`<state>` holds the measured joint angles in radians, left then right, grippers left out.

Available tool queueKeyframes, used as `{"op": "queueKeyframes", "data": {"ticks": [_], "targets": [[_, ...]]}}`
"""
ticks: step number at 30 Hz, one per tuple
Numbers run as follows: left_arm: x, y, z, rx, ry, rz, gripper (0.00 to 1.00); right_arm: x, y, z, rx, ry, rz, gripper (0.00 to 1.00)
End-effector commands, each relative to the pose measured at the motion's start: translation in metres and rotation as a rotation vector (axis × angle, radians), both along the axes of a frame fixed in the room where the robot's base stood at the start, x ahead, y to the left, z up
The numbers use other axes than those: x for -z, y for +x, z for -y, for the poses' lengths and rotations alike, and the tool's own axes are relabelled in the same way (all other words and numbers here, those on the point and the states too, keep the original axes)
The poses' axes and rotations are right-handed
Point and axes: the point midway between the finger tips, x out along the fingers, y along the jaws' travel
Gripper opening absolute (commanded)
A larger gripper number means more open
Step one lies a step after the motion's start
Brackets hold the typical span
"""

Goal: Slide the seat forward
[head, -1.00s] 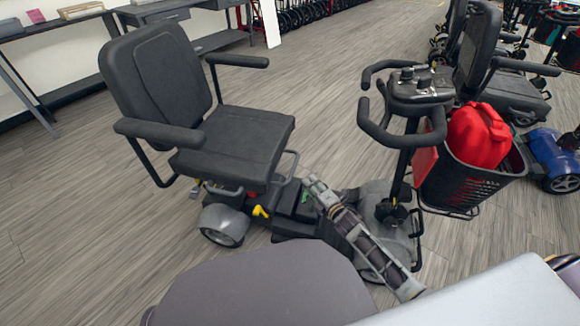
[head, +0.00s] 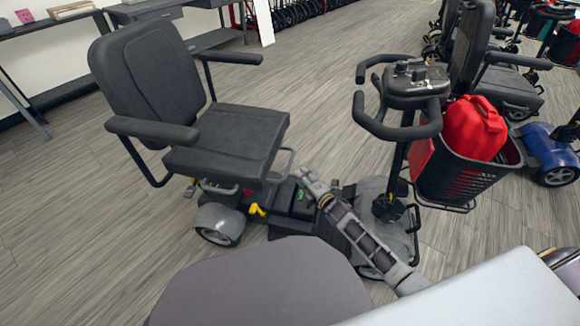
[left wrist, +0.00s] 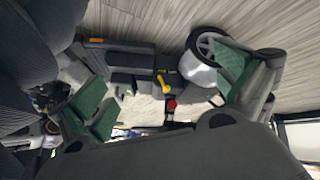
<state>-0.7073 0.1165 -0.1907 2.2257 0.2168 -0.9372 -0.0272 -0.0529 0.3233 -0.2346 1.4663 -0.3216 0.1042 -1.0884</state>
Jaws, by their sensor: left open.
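The black scooter seat (head: 228,132), with backrest and two armrests, is upright on the scooter in the head view. A yellow lever (head: 257,210) is below the seat and also shows in the left wrist view (left wrist: 161,79).
The scooter's tiller (head: 412,88) stands to the right, with a black basket (head: 462,182) holding a red container (head: 474,128). More scooters stand at the right, including a blue one (head: 548,152). The wooden floor (head: 80,225) left of the seat is clear.

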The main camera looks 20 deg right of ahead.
Motion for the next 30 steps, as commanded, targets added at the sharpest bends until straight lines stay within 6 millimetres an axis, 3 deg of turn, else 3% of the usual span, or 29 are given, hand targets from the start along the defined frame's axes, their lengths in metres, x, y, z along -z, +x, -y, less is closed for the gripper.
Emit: {"op": "queueKeyframes", "data": {"ticks": [12, 30], "targets": [[0.028, -0.006, 0.003, -0.017, -0.032, 0.016, 1.0, 0.005, 0.033, -0.009, 0.0, 0.0, 0.001, 0.37], [0.04, 0.003, 0.006, -0.005, -0.051, 0.051, 1.0, 0.012, 0.077, -0.02, 0.001, 0.0, 0.0, 0.37]]}}
